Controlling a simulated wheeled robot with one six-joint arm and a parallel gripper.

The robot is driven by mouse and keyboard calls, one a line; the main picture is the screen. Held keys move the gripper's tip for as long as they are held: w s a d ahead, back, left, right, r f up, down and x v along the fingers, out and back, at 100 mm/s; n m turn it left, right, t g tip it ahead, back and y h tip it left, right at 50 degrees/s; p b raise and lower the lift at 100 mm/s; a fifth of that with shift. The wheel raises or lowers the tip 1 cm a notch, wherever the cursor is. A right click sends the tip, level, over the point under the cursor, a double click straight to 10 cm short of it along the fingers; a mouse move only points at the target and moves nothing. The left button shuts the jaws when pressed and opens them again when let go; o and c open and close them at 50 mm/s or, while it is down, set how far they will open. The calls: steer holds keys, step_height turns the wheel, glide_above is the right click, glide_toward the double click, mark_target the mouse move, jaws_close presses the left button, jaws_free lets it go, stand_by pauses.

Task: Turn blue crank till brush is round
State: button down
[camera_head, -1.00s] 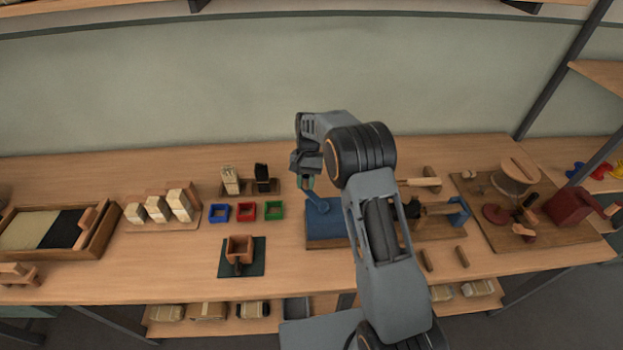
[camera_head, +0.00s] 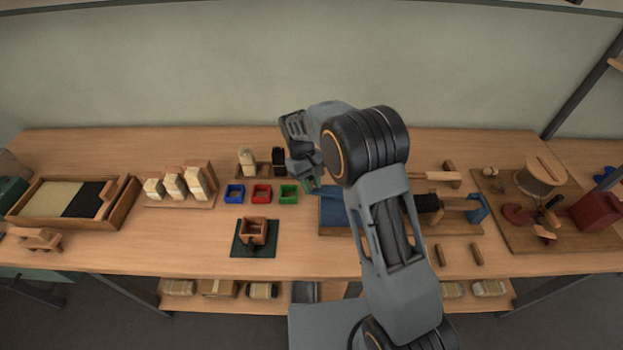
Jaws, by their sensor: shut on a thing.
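The blue crank block (camera_head: 333,212) stands on the wooden bench, partly behind my arm. My gripper (camera_head: 313,184) is at the block's upper left edge and is shut on the crank's handle, which is mostly hidden by the fingers. The crank's blue arm is hard to make out. The brush (camera_head: 427,203), with dark bristles, lies to the right, between the crank block and a blue end bracket (camera_head: 478,208). My arm covers part of the space between them, so the brush's full outline is not clear.
Blue (camera_head: 234,194), red (camera_head: 261,194) and green (camera_head: 288,194) square frames lie left of the gripper. A wooden cup on a dark mat (camera_head: 240,250) is nearer the front. A board with a red box (camera_head: 594,212) stands at the right.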

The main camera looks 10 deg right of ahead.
steer(key=shift+s+a+n, duration=0.1)
steer(key=shift+s+n, duration=0.35)
steer(key=shift+n, duration=0.15)
steer(key=shift+s, duration=0.1)
steer(key=c, duration=0.9)
jaws_free()
steer(key=shift+r, duration=0.1)
steer(key=v, duration=1.3)
steer(key=shift+s+a+r+b, duration=0.1)
steer(key=shift+a+r+b, duration=0.2)
steer(key=shift+a+b, duration=0.1)
